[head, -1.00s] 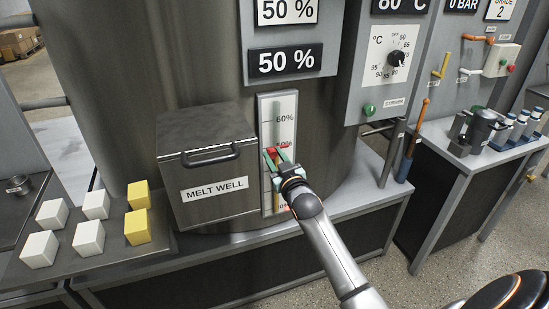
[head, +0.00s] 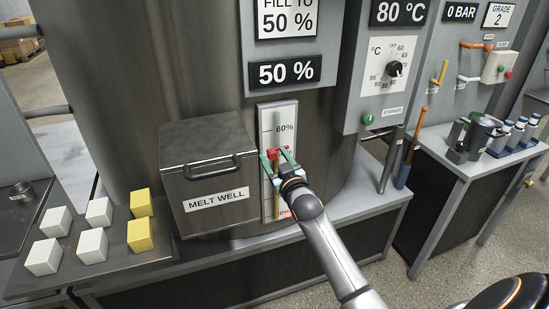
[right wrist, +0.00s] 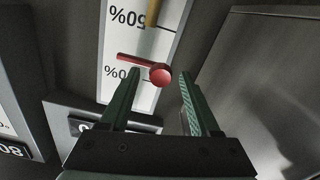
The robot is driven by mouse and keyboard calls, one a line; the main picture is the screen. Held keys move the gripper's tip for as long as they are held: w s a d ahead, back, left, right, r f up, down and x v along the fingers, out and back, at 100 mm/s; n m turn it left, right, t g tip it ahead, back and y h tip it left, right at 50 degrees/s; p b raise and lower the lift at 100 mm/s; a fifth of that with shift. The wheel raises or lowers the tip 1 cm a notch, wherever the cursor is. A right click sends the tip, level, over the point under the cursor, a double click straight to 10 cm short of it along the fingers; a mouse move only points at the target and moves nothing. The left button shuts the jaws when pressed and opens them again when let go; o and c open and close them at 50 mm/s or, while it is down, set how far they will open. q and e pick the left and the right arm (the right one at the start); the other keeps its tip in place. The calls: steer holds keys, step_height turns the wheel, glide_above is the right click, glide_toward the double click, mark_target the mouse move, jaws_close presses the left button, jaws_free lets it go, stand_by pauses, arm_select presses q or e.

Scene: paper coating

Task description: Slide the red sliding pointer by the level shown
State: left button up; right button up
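The red sliding pointer (head: 272,154) sits on the white level scale (head: 264,118), below the 60% mark. In the right wrist view the pointer (right wrist: 134,60), with its round red knob, stands beside a partly cut-off percent label; an amber column shows above it in that view. My right gripper (head: 279,158) is at the pointer. Its green fingers (right wrist: 158,85) are spread on both sides of the knob, with gaps. The fill sign (head: 287,20) reads FILL TO 50 %, and the display (head: 286,71) below it reads 50 %. My left gripper is not in view.
The melt well box (head: 208,165) stands close on the left of the scale. White cubes (head: 92,246) and yellow cubes (head: 141,235) lie on a tray farther left. A temperature panel (head: 372,80) hangs at the right.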

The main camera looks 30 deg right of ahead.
steer(key=shift+s+f, duration=0.1)
steer(key=shift+s+a, duration=0.15)
steer(key=shift+s, duration=0.35)
steer(key=v, duration=1.1)
steer(key=shift+s, duration=0.2)
steer(key=shift+a, duration=0.1)
steer(key=s+a+f+n+g+y, duration=0.1)
steer(key=s+a+f+g+y, duration=0.2)
steer(key=s+a+f, duration=0.6)
steer(key=s+a+f+n+g+y, duration=0.1)
steer(key=s+a+f+g+y, duration=0.2)
steer(key=s+a+f, duration=0.7)
step_height(320, 180, down, 7)
steer(key=s+g, duration=0.2)
steer(key=shift+s+f+g+p, duration=0.2)
steer(key=shift+f+g+p, duration=0.05)
steer(key=shift+g+p, duration=0.1)
